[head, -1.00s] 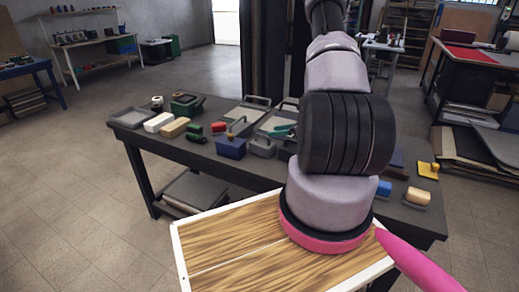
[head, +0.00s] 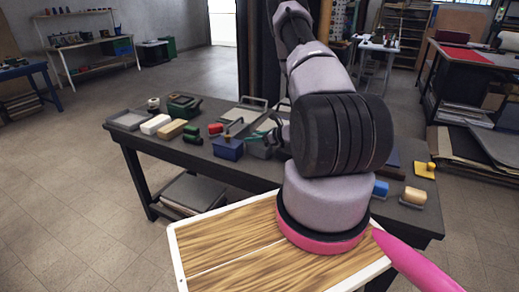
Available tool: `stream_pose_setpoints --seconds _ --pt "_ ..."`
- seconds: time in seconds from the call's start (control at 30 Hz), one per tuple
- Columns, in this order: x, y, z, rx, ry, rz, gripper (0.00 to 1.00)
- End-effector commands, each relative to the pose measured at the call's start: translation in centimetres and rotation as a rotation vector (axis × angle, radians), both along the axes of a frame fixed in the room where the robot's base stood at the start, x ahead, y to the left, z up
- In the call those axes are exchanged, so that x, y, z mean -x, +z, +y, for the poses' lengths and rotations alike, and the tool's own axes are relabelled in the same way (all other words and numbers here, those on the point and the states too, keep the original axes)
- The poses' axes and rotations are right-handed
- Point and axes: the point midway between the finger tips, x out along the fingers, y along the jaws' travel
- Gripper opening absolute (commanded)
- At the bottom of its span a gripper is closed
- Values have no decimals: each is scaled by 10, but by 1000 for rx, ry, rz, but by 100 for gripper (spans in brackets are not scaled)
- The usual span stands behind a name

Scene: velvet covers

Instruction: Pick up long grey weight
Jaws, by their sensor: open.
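The teal fingers of my gripper (head: 262,136) show just left of my large black arm joint, over the middle of the dark table (head: 160,137). They stand apart, and the rest of the gripper is mostly hidden behind my arm. A grey block-like object (head: 258,150) lies just below the fingers in the picture, right of a blue box (head: 228,148). It may be the long grey weight, but it is small and partly covered, so I cannot tell for sure. I cannot tell whether the fingers touch it.
A yellow-topped object (head: 424,169) and a tan-topped block (head: 414,195) stand at the right. Floor at the left is free.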

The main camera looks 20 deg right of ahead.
Motion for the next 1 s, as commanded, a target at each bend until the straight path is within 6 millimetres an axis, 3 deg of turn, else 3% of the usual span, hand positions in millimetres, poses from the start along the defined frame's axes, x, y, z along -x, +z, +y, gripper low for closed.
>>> stream_pose_setpoints --seconds 0.17,0.3,0.33,1.0 --pt "0 0 0 0 0 0 52" --pt "0 0 0 0 0 0 2" --pt "0 0 0 0 0 0 0" --pt "0 1 0 -1 0 -1 0"
